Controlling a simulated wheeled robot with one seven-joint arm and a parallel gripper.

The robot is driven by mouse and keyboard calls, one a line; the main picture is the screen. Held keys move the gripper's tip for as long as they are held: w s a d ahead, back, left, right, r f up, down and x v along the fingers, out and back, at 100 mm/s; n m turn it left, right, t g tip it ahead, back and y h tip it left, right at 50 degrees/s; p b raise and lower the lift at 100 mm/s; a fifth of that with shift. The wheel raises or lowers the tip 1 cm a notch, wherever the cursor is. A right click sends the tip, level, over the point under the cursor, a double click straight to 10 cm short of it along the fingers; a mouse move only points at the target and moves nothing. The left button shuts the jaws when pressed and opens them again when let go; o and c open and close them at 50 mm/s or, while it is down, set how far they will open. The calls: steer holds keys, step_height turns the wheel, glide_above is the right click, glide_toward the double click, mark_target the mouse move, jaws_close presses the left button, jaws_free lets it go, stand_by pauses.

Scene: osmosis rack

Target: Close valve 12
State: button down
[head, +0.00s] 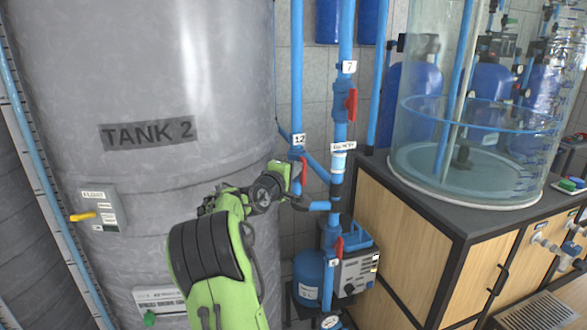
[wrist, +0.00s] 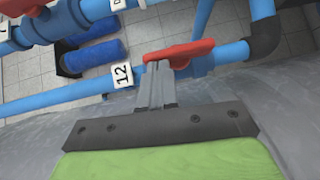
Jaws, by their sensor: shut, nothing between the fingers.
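Valve 12 has a red lever handle (head: 303,175) on a vertical blue pipe, just below its white "12" label (head: 299,140) in the head view. In the wrist view the red handle (wrist: 182,52) lies roughly along the blue pipe, slightly tilted, beside the "12" label (wrist: 122,74). My gripper (head: 290,178) is at the left of the handle in the head view. In the wrist view my gripper (wrist: 158,68) has its fingers together, with the tips at the label-side end of the handle. The tips look close to it or touching; I cannot tell which.
Tank 2 (head: 120,60) stands close on the left. Another red handle, by label 7 (head: 351,104), is on the neighbouring pipe, and one more (head: 339,246) is below. A clear cylinder tank (head: 415,150) stands on the wooden cabinet (head: 400,240) at right.

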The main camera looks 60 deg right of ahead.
mark_target(305, 160)
steer(key=shift+s+r+m+y+p, duration=0.1)
steer(key=shift+r+m+y+p, duration=0.2)
steer(key=shift+p, duration=0.25)
steer(key=m+y+p, duration=0.1)
steer(key=p, duration=0.1)
steer(key=s+d+r+m+y+p, duration=0.1)
steer(key=p, duration=0.1)
steer(key=shift+r+t, duration=0.1)
steer(key=shift+t, duration=0.3)
steer(key=y+p, duration=0.1)
steer(key=m+t+y+p, duration=0.1)
steer(key=p, duration=0.1)
steer(key=s+d+m+y+p, duration=0.1)
steer(key=p, duration=0.1)
steer(key=shift+r, duration=0.25)
steer(key=m+t+y+p, duration=0.1)
steer(key=p, duration=0.1)
steer(key=s+d+m+t+y+p, duration=0.1)
steer(key=y+p, duration=0.1)
steer(key=s+d+f+m+t+y+p, duration=0.1)
steer(key=p, duration=0.2)
steer(key=shift+t+y, duration=0.4)
steer(key=shift+d+f, duration=0.1)
steer(key=shift+f, duration=0.05)
